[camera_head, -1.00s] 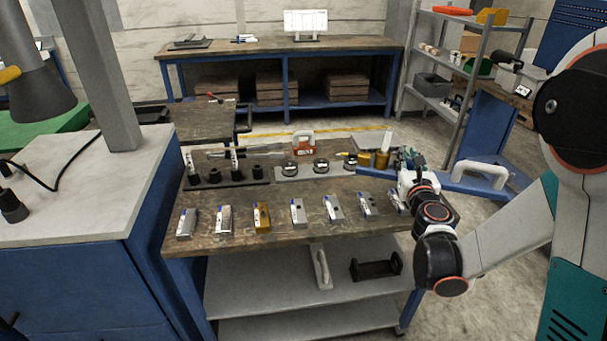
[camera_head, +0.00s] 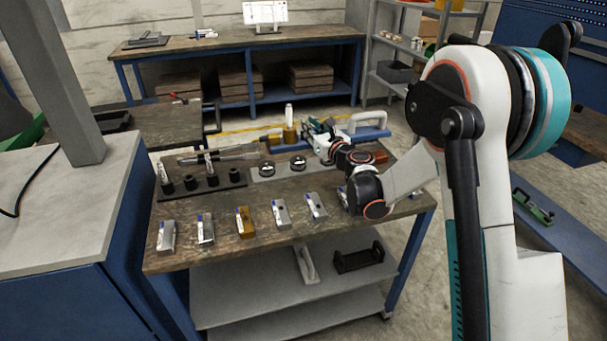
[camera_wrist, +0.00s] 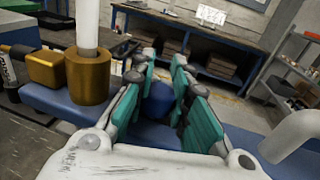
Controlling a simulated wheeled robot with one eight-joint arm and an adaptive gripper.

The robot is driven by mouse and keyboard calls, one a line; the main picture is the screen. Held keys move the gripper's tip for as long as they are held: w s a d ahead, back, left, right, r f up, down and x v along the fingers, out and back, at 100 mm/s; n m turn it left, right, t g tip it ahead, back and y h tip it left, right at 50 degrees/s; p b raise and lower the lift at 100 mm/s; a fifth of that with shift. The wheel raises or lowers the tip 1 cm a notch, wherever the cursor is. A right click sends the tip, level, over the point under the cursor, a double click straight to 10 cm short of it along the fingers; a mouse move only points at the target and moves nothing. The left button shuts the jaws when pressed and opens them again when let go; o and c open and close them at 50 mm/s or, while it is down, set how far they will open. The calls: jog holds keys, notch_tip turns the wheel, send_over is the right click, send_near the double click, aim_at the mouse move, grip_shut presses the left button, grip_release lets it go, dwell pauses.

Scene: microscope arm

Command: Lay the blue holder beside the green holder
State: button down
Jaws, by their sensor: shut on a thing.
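The blue holder (camera_head: 371,134) is a long blue base with a white handle, a gold cup with a white tube, and a gold block. In the head view it is at the table's far edge; its height above the tabletop is unclear. My gripper (camera_head: 328,142) is at its middle. In the wrist view, the teal fingers (camera_wrist: 165,100) are shut on a dark blue grip part of the blue holder (camera_wrist: 58,103); the fingers partly hide the contact. A green holder-like item (camera_head: 533,207) lies on a blue surface at the far right, well away from my gripper.
The wooden table (camera_head: 225,262) bears a row of metal blocks, one gold (camera_head: 244,222), and a dark tray (camera_head: 200,185) of black parts. A black bracket (camera_head: 365,257) is on the shelf below. A back bench (camera_head: 230,40) stands behind. Floor is bare right of the table.

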notch_tip(320, 180, down, 16)
jog(key=b, duration=0.5)
jog(key=c, duration=1.4)
grip_release()
